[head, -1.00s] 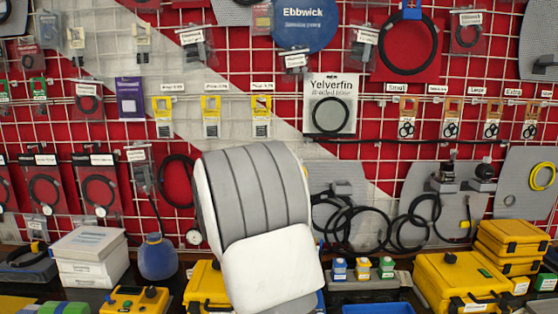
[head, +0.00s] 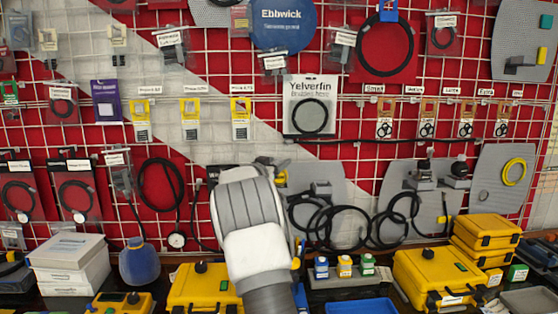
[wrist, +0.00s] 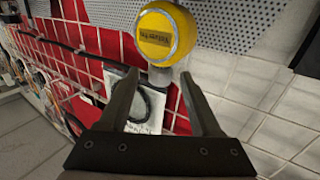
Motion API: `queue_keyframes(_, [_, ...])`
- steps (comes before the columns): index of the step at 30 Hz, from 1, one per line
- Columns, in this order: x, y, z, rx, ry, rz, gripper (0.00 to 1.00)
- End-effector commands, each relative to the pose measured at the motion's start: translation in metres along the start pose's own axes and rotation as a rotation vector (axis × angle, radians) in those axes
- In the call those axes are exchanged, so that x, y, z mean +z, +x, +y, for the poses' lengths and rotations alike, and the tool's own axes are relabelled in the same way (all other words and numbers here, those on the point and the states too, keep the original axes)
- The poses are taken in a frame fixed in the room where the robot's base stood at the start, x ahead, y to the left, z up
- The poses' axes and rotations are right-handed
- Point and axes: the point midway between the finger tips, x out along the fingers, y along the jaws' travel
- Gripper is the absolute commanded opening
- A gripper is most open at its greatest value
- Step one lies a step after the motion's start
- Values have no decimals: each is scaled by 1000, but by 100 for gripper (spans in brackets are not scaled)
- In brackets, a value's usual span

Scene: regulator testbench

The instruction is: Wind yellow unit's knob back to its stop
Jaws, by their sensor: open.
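I see no contact, and cannot tell whether the stem is the knob. In the head view my arm hides my gripper and most of this unit. A small yellow patch (head: 281,178) shows beside my arm.
A Yelverfin packet (head: 310,106) hangs above the grey board (head: 330,175). Black hoses (head: 345,225) loop to the right of my arm. Yellow cases (head: 440,268), small bottles (head: 344,266) and a blue tray (head: 360,306) crowd the bench below.

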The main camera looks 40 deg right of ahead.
Motion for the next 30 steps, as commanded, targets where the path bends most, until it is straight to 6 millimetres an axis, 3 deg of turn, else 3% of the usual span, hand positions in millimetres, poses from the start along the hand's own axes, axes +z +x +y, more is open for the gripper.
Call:
queue_keyframes(6, [0, 15, 0, 0, 0, -1, 65])
queue_keyframes(16, [0, 16, 0, -1, 0, 0, 65])
queue_keyframes(27, [0, 16, 0, -1, 0, 0, 0])
queue_keyframes(30, [0, 16, 0, -1, 0, 0, 0])
